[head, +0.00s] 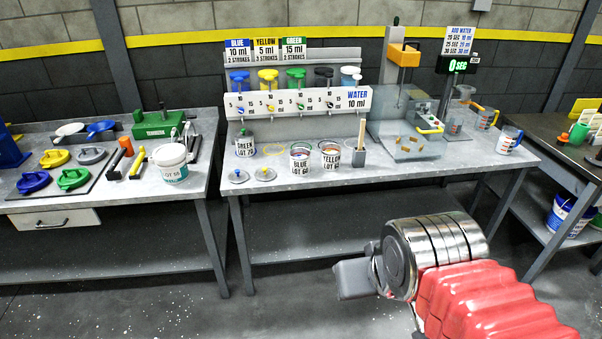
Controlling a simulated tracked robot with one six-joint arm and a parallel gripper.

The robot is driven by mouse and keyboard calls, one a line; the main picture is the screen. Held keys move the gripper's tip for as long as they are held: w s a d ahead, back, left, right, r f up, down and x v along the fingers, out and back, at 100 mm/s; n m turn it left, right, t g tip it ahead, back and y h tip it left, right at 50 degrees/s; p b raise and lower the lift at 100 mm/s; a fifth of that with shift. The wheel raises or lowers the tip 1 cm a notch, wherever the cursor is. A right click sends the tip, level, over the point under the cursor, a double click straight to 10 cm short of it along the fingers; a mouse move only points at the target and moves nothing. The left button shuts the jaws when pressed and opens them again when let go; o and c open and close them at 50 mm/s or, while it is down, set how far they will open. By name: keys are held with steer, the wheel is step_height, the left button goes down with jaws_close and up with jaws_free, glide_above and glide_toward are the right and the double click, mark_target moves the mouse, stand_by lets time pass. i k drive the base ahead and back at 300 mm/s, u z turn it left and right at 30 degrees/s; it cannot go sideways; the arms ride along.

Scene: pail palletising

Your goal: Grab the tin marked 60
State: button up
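The tin labelled BLUE, LOT 60 (300,161) stands upright and open on the middle bench, below the dispenser row. Close on its right is a similar tin labelled YELLOW (331,158); its lot number is too small to read surely. A tin labelled GREEN, apparently LOT 70 (245,147), stands further left and back. My gripper (350,279) is low in front of the bench, well apart from the tins. Only a grey part of it shows beyond my silver wrist, so its fingers and opening are not clear.
Two round lids (238,177) lie in front of the GREEN tin. A grey holder with a wooden stick (359,157) stands right of the YELLOW tin. The dispenser rack (299,103) overhangs behind.

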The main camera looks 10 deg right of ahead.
mark_target(300, 162)
steer(key=u, duration=0.45)
steer(key=i, duration=0.9)
steer(key=u, duration=0.35)
steer(key=i, duration=0.95)
steer(key=z, duration=0.25)
